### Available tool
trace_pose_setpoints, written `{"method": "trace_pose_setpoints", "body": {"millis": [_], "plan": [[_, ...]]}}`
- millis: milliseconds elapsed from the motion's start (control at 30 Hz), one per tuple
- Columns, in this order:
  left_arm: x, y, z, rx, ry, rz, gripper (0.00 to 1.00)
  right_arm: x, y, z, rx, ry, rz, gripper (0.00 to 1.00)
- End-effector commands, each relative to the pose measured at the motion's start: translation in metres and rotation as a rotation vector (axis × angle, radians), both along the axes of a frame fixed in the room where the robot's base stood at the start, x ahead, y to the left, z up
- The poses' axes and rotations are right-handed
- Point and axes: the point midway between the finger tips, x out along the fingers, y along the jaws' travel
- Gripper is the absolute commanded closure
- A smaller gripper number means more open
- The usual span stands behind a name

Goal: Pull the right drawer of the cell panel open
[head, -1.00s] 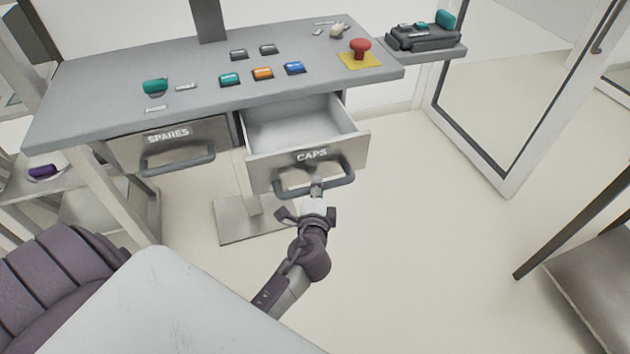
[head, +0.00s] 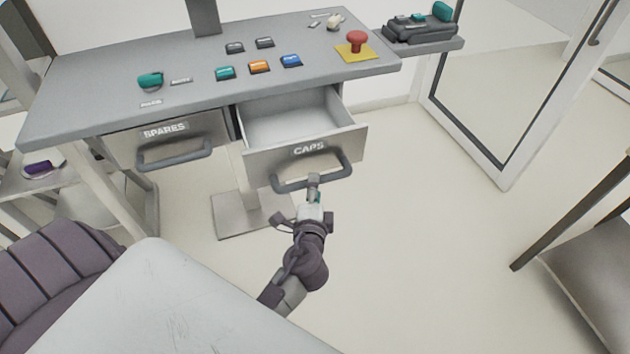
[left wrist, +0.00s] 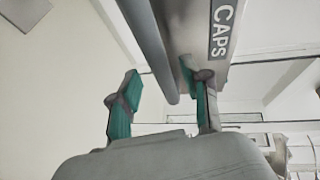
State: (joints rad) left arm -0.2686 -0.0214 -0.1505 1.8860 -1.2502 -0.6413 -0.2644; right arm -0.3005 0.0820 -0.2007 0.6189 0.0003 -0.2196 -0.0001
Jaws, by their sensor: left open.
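The right drawer (head: 262,160) of the cell panel (head: 130,58), labelled CAPS, stands pulled out, and its empty inside shows. Its grey bar handle (head: 335,175) runs across the front. My left gripper (head: 314,187) is just below and in front of the handle in the head view. In the left wrist view its two teal-padded fingers (left wrist: 160,100) are apart, and the handle (left wrist: 152,50) ends in the space ahead of and between them. I cannot tell whether a finger touches the handle. My right gripper is not in view.
The left drawer (head: 165,135), labelled SPARES, is shut. A red emergency button (head: 356,40) and coloured buttons sit on the panel top. A glass door (head: 500,100) stands at the right. A white surface (head: 165,300) fills the lower left. The floor right of the drawer is clear.

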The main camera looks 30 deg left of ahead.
Motion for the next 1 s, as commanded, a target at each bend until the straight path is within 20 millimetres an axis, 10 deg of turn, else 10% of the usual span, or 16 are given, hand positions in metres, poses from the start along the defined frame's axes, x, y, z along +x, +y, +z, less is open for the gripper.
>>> {"method": "trace_pose_setpoints", "body": {"millis": [400,1000], "plan": [[-0.068,-0.034,0.013,-0.001,0.002,0.001,0.53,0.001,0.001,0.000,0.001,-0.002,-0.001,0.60],[-0.075,-0.037,0.015,0.000,0.000,0.001,0.53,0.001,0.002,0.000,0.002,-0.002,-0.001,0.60]]}}
